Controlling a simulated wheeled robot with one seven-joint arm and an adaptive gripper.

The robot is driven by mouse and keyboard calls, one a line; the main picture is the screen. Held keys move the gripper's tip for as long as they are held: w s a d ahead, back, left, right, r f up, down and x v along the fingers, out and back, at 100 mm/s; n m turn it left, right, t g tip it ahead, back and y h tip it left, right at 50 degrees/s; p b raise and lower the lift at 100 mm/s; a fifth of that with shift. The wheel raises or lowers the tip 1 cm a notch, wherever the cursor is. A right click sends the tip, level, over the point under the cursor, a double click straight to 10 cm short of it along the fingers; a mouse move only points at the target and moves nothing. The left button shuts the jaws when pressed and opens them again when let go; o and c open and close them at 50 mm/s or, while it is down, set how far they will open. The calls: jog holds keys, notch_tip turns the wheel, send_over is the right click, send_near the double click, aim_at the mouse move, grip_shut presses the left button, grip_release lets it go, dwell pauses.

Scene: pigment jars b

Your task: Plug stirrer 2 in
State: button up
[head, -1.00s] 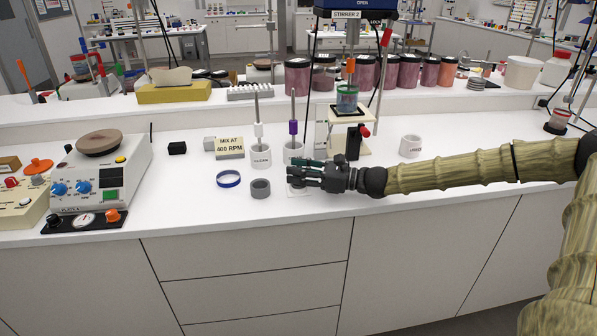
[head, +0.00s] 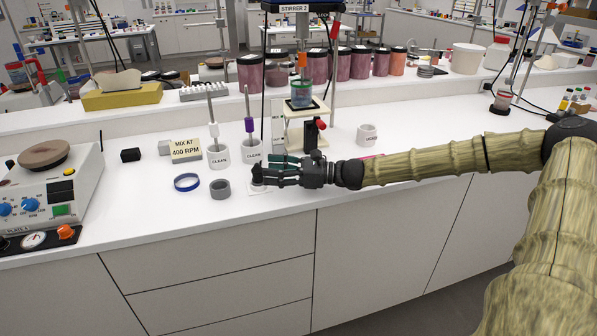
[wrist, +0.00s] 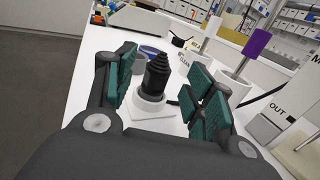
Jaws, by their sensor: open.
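Stirrer 2 (head: 290,8) shows at the top of the head view, a dark blue unit with a label, partly cut off, above a small stand with a jar (head: 301,92). In the wrist view a black, stepped, ribbed piece that looks like a plug (wrist: 158,78) stands upright in a white round holder (wrist: 148,106) on the bench. My gripper (wrist: 163,92) is open, with its green-padded fingers on either side of the black piece and apart from it. In the head view my gripper (head: 262,171) is low over the bench and mostly hides that piece. I cannot make out a socket.
Two white CLEAN cups (head: 218,157) (head: 252,151) with stirring rods stand just behind my gripper. A MIX AT 400 RPM sign (head: 185,150) stands farther back. The bench front is clear.

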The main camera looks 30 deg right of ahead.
jog(key=shift+v, duration=3.15)
jog(key=shift+d, duration=0.1)
jog(key=shift+s+d, duration=0.2)
jog(key=shift+s, duration=0.05)
